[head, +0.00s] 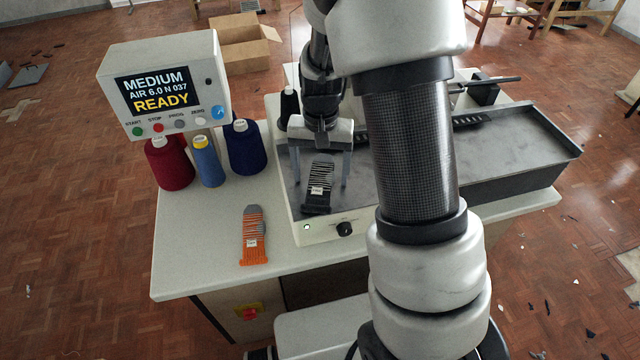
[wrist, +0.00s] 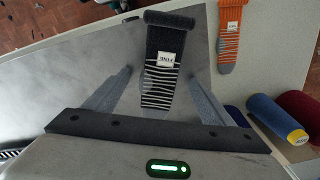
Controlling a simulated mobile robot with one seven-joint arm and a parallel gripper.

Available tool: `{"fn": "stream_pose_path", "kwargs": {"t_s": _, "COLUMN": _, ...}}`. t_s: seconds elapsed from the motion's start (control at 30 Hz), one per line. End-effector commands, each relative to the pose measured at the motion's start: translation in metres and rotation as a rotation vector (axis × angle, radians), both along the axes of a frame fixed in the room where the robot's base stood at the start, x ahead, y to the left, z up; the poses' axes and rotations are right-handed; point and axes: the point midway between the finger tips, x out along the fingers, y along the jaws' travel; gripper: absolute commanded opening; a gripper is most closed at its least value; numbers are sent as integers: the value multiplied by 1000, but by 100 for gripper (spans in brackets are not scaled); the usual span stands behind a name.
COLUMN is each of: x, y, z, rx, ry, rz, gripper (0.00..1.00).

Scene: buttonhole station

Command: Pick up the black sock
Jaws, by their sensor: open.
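The black sock (head: 319,190), with pale stripes and a white tag, lies on the grey metal plate of the machine, near its front edge. In the wrist view the black sock (wrist: 170,45) runs from its dark cuff at the top down between the fingers. My gripper (head: 321,184) is open above the plate, one finger on each side of the sock. In the wrist view my gripper (wrist: 162,78) shows a gap between each finger and the sock. I cannot tell how high the fingertips are above the plate.
An orange striped sock (head: 253,236) lies on the pale table (head: 185,270) at left. Red (head: 170,163), blue (head: 207,165) and navy (head: 244,148) thread cones stand under the display box (head: 210,75), which reads READY. A long grey tray (head: 520,150) extends right. An open carton (head: 240,45) sits behind.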

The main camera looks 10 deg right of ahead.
Motion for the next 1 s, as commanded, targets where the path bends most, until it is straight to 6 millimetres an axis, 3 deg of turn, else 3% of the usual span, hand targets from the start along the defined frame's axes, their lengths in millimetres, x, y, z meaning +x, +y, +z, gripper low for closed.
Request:
{"fn": "stream_pose_path", "kwargs": {"t_s": 0.13, "x": 0, "y": 0, "z": 0, "rx": 0, "ry": 0, "rz": 0, "gripper": 75}}
{"fn": "stream_pose_path", "kwargs": {"t_s": 0.4, "x": 0, "y": 0, "z": 1, "rx": 0, "ry": 0, "rz": 0, "gripper": 33}}
{"fn": "stream_pose_path", "kwargs": {"t_s": 0.67, "x": 0, "y": 0, "z": 4, "rx": 0, "ry": -1, "rz": 0, "gripper": 33}}
{"fn": "stream_pose_path", "kwargs": {"t_s": 0.77, "x": 1, "y": 0, "z": 16, "rx": 0, "ry": -3, "rz": 0, "gripper": 33}}
{"fn": "stream_pose_path", "kwargs": {"t_s": 1.0, "x": 1, "y": 0, "z": 65, "rx": 0, "ry": -5, "rz": 1, "gripper": 33}}
